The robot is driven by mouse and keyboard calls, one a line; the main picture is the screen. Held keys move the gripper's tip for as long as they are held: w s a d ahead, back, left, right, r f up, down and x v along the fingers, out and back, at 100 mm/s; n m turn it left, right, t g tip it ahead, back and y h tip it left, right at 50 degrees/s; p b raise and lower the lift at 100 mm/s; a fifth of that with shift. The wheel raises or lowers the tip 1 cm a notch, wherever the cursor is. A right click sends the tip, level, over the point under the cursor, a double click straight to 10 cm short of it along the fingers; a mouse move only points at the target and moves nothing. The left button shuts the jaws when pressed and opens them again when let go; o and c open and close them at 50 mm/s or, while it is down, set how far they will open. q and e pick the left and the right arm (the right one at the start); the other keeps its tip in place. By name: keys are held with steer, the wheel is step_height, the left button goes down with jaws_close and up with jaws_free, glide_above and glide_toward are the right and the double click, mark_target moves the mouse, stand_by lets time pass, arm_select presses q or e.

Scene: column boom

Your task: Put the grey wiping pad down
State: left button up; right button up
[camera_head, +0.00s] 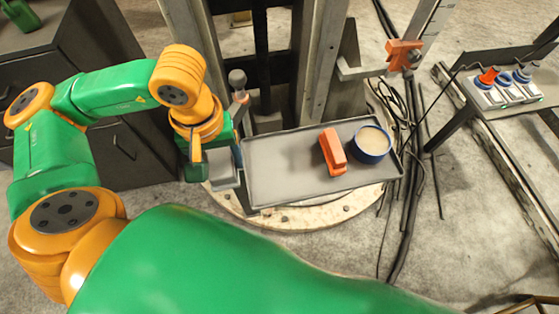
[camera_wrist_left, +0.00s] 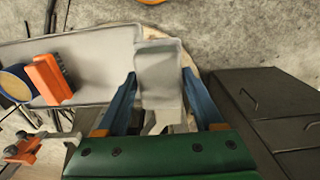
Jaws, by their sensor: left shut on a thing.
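The grey wiping pad (camera_head: 224,172) is between the blue fingers of my left gripper (camera_head: 222,150), just past the left end of the grey tray (camera_head: 285,199). In the left wrist view, my left gripper (camera_wrist_left: 159,80) is shut on the pad (camera_wrist_left: 158,62), which sits beside the tray (camera_wrist_left: 95,42). I cannot tell whether the pad touches the tray's edge or hangs above the floor. An orange brush (camera_head: 332,150) and a blue tub (camera_head: 373,144) with pale contents are in the tray's right half. My right gripper is not in view.
The tray's left half is bare. A column (camera_head: 312,60) rises behind it, with an orange clamp (camera_head: 403,55) at right. Dark cabinets (camera_head: 85,50) stand at left. Black cables (camera_head: 412,150) run along the floor right of the tray. A control box (camera_head: 503,88) is farther right.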

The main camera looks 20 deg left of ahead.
arm_select(q)
steer(key=shift+w+d, duration=0.35)
steer(key=shift+d, duration=0.05)
steer(key=w+d+f+p, duration=0.3)
steer(key=w+d, duration=0.2)
glide_above(287, 172)
step_height(287, 172, down, 7)
steer(key=shift+a+r, duration=0.1)
steer(key=shift+r, duration=0.05)
step_height(287, 172, down, 3)
steer(key=shift+r, duration=0.15)
steer(key=o, duration=1.2)
steer(key=shift+w, duration=0.1)
steer(key=shift+f, duration=0.2)
